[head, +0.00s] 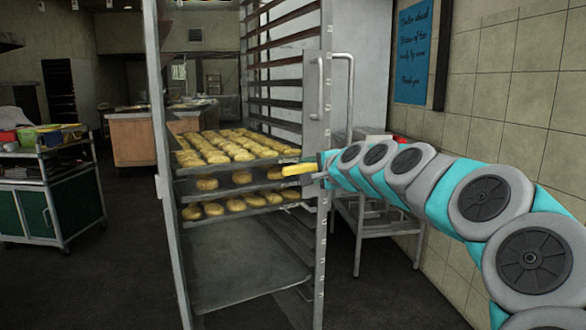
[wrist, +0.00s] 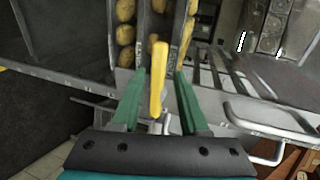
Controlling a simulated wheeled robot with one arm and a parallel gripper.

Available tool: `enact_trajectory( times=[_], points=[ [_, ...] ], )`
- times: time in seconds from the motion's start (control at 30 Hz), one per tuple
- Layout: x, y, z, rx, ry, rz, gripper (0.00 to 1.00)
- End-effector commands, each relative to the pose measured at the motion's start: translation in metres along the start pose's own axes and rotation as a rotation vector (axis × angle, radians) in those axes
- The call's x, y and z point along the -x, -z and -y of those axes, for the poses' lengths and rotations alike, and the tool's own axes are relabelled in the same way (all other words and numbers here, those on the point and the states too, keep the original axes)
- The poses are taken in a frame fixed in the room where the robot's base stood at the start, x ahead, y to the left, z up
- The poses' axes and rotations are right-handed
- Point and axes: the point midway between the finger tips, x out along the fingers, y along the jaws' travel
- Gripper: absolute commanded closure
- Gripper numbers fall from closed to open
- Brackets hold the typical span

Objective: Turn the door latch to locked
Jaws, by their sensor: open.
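The door latch is a yellow handle (head: 298,168) on the right upright of the metal rack, pointing left in the head view, roughly level. In the wrist view the yellow latch (wrist: 158,70) lies between my two green fingers, with visible gaps on both sides, and its tip reaches beyond the fingertips. My gripper (head: 324,165) is open at the right end of the latch; in the wrist view my gripper (wrist: 159,88) straddles it. The latch's mount is partly hidden by my gripper.
The rack's trays hold several rolls (head: 228,148) just left of the latch. A vertical metal door handle (head: 319,90) is above my gripper. A steel table (head: 375,212) and tiled wall (head: 500,85) are at right. A cart (head: 55,190) stands far left; the floor between is clear.

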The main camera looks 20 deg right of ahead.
Motion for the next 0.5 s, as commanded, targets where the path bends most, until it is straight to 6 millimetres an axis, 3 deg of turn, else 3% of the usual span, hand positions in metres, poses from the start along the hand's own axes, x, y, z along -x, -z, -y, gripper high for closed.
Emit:
enact_trajectory(
  times=[0.3,0.5],
  points=[
    [-0.047,-0.002,-0.001,0.004,-0.004,0.003,0.56],
    [-0.064,-0.002,0.0,0.005,-0.002,0.003,0.56]
  ],
)
